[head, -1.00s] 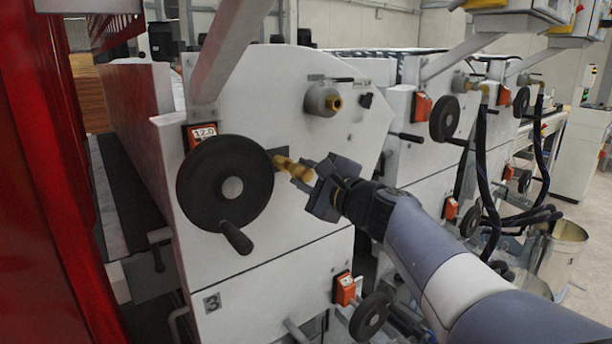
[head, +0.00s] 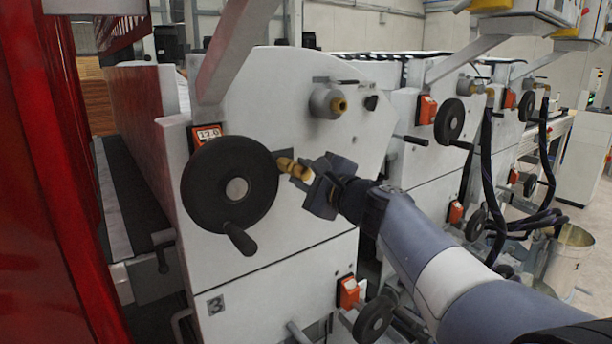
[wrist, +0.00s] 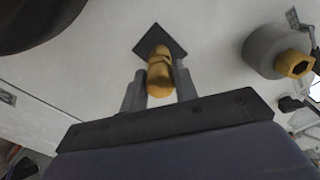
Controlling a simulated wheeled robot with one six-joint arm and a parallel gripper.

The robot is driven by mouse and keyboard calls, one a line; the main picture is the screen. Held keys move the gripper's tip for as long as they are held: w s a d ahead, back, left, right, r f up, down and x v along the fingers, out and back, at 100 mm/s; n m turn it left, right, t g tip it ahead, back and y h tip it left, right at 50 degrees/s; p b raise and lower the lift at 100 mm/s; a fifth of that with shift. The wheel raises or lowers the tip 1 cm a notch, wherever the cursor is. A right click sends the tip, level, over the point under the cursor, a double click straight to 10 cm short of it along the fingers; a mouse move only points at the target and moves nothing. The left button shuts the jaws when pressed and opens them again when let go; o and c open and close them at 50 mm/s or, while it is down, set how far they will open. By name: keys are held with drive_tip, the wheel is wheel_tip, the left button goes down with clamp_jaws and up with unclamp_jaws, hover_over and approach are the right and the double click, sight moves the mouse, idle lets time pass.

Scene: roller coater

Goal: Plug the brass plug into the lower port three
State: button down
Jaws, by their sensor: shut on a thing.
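The brass plug (head: 288,166) is in my gripper (head: 308,177), in front of the white machine panel just right of the large black handwheel. In the wrist view, the plug (wrist: 159,74) sits between the two grey fingers of my gripper (wrist: 159,88), which are shut on it. Its far end points at a dark square plate (wrist: 172,38) on the panel and overlaps it. The plug hides the middle of this plate, so I cannot tell whether its tip is inside an opening or only against it.
The large black handwheel (head: 230,188) is close left of the plug. A round grey fitting with a brass end (head: 327,101) juts out above right. A number 3 plate (head: 216,305) is low on the panel. A small handwheel (head: 373,320) is below my arm.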

drive_tip(key=shift+w+a, duration=0.15)
drive_tip(key=shift+w, duration=0.05)
drive_tip(key=c, duration=1)
unclamp_jaws()
drive_tip(key=shift+c, duration=0.2)
drive_tip(key=b+v, duration=0.1)
drive_tip(key=v, duration=1)
